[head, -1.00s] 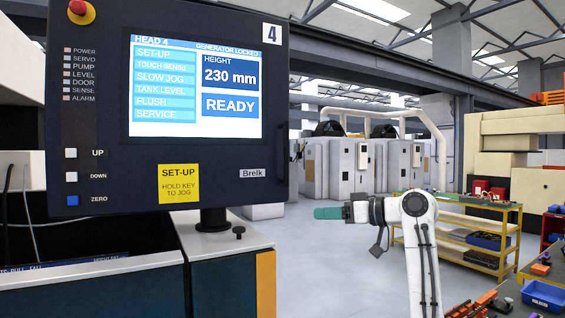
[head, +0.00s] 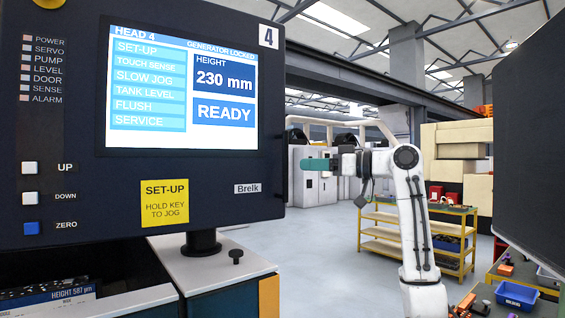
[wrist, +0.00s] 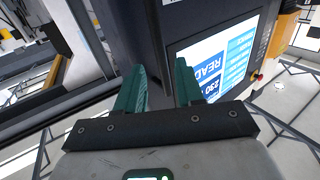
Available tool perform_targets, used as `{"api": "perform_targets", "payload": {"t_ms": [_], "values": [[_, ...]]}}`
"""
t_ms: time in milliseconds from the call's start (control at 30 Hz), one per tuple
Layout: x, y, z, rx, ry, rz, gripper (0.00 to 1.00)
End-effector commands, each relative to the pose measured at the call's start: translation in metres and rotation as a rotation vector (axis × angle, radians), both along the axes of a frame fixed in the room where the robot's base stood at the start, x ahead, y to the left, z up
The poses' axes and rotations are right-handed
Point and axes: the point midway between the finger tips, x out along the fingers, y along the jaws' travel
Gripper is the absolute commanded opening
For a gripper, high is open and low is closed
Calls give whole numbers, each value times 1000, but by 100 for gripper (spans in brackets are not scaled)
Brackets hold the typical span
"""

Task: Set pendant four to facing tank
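Pendant four (head: 258,185) is a large dark control panel marked 4, filling the left of the head view and facing me. Its lit screen reads HEAD 4, height 230 mm, READY and GENERATOR LOCKED. It stands on a short black post (head: 202,243). My gripper (head: 308,165) is to the right of the pendant's right edge, its teal fingers pointing left. In the wrist view my gripper (wrist: 160,82) has its two teal fingers apart with nothing held. The pendant's screen (wrist: 222,65) shows upside down beyond the right finger. I cannot tell the exact gap to the pendant.
A dark panel (head: 530,130) stands close at the right edge. A yellow-framed shelf (head: 395,245) and a blue bin (head: 515,294) are at the right. White machine cabinets (head: 315,185) stand at the back. The middle floor (head: 320,255) is clear.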

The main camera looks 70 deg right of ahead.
Motion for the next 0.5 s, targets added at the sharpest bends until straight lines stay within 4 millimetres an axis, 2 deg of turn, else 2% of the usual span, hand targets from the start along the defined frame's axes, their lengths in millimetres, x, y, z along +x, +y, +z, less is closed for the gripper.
{"api": "perform_targets", "payload": {"t_ms": [200, 400, 500], "values": [[41, -2, 3, 4, 1, 1, 37], [68, -3, 1, 3, 1, 0, 37], [74, -4, 1, 3, 1, 0, 37]]}}
